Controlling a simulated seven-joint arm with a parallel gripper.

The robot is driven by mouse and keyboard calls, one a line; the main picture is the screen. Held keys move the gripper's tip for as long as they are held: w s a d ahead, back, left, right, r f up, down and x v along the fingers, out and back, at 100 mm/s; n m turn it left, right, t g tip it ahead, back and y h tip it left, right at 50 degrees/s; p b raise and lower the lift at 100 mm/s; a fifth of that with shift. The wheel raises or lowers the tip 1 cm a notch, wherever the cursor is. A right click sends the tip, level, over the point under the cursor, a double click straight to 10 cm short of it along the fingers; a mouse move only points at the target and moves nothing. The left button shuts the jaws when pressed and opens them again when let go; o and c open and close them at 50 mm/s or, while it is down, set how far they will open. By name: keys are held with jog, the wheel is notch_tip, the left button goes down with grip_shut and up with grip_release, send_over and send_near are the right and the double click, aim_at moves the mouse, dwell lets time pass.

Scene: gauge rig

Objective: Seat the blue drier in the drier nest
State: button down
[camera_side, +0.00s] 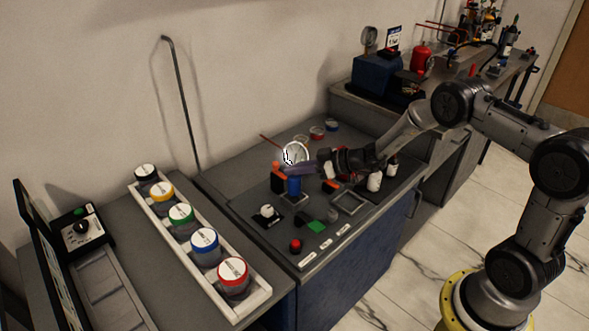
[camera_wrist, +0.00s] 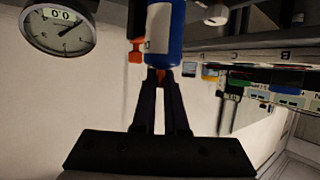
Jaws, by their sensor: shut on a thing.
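The blue drier (camera_side: 294,187) is an upright blue cylinder on the bench in the side view. It also shows in the wrist view (camera_wrist: 168,38), with a white label on one side. My gripper (camera_side: 300,170) reaches in from the right and is shut on the drier near its top end. In the wrist view both fingertips (camera_wrist: 160,78) meet at the drier's end. A small square frame (camera_side: 303,199) lies at the drier's foot and may be the drier nest. I cannot tell whether the drier is inside it or just above.
A round white dial gauge (camera_side: 295,153) stands close behind the drier, with an orange-topped part (camera_side: 277,180) beside it.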

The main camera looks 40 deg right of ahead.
aim_at(299, 178)
jog(key=shift+f, duration=2)
jog(key=c, duration=0.9)
grip_release()
jog(key=shift+d, duration=0.15)
jog(key=shift+d, duration=0.1)
jog(key=shift+s+d+r, duration=0.3)
jog(key=shift+s, duration=0.1)
jog(key=v, duration=1.2)
jog(key=shift+s+a+f, duration=0.1)
jog(key=shift+s+a, duration=0.1)
jog(key=shift+s, duration=0.2)
